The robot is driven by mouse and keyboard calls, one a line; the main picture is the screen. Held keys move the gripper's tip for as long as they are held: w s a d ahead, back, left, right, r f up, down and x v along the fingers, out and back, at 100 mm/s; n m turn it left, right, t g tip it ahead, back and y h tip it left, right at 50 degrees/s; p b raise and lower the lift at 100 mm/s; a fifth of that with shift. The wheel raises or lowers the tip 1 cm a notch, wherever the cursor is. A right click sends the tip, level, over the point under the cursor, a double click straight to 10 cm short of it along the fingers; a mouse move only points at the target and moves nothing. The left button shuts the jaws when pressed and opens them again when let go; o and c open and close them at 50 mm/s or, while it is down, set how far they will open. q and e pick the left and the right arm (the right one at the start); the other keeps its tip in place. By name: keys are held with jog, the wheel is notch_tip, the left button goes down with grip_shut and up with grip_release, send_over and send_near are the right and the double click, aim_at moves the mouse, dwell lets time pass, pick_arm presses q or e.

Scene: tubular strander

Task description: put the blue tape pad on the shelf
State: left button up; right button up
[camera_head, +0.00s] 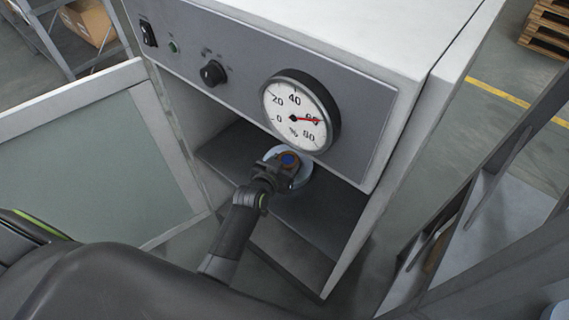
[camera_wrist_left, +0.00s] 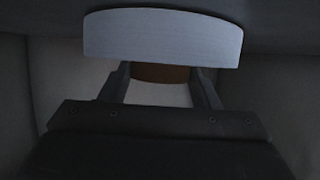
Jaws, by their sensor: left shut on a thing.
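The blue tape pad (camera_head: 304,176) is a pale round disc with a brown hub and a dark blue centre, in the cabinet's opening under the gauge. In the left wrist view it is a pale blue-grey curved band (camera_wrist_left: 163,40), with a brown part (camera_wrist_left: 160,73) between the fingers. My left gripper (camera_head: 283,168) is shut on it and partly hides it. The dark shelf (camera_head: 235,146) lies inside the open compartment. I cannot tell whether the pad touches it. My right gripper is not in view.
The gauge (camera_head: 300,110) and a black knob (camera_head: 213,73) stick out from the panel above the opening. The open door (camera_head: 100,150) stands at the left. The cabinet's right side wall (camera_head: 400,150) bounds the compartment.

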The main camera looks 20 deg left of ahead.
aim_at(285, 163)
pick_arm(q)
jog(key=shift+f, duration=0.15)
jog(key=o, duration=1.1)
jog(key=shift+o, duration=0.2)
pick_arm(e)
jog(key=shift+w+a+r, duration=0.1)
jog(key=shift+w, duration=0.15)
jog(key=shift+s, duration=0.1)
pick_arm(q)
jog(key=shift+r, duration=0.25)
jog(key=v, duration=0.4)
jog(key=shift+p, duration=0.4)
jog(key=v, duration=0.7)
jog(key=shift+s+a+r, duration=0.1)
jog(key=shift+s+r, duration=0.05)
jog(key=shift+s, duration=0.3)
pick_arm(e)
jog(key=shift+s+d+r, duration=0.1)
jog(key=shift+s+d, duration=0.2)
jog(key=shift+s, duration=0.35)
